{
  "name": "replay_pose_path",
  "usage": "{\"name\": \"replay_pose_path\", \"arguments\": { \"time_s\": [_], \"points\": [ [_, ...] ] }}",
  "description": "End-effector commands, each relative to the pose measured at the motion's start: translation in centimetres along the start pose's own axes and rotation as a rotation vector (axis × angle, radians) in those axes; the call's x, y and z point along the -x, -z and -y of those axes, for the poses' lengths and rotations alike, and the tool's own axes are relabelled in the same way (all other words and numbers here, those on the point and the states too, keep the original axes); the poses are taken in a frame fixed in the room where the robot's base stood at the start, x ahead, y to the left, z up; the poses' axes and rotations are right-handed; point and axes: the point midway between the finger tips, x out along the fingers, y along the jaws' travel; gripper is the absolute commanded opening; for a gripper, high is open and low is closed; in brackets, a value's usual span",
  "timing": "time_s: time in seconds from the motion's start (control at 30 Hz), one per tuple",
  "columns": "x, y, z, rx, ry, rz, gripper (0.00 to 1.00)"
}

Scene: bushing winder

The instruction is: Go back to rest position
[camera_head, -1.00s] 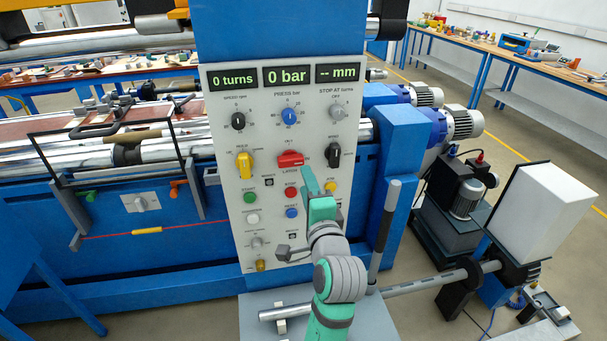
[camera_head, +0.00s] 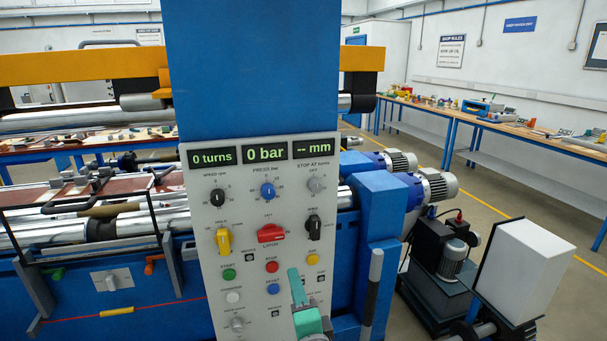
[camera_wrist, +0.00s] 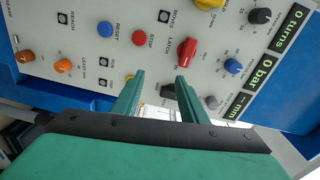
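My gripper (camera_head: 298,288) is teal and shows at the lower edge of the head view, in front of the lower right part of the control panel (camera_head: 198,300). In the wrist view its two fingers (camera_wrist: 160,80) stand apart with nothing between them, so it is open and empty. The fingers point at the panel, near the red LATCH handle (camera_wrist: 187,52) and the red STOP button (camera_wrist: 138,38). I see no contact with a control. The rest of my arm is mostly below the head view.
The panel displays (camera_head: 264,152) read 0 turns, 0 bar and -- mm. A blue post (camera_head: 378,230) stands right of the panel. A white box (camera_head: 520,270) and motors (camera_head: 438,188) are further right. Workbenches (camera_head: 470,118) line the back wall, with open floor before them.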

Motion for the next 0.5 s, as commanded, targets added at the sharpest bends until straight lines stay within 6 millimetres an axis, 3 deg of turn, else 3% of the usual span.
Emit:
{"name": "replay_pose_path", "arguments": {
  "time_s": [0.03, 0.1, 0.5],
  "points": [
    [0.8, 0.0, -2.3, 0.041, -0.021, -0.014, 0.39],
    [1.9, 0.1, -4.7, 0.104, -0.039, -0.035, 0.39],
    [10.3, -0.7, -16.2, 0.469, -0.137, -0.104, 0.39]
  ]
}}
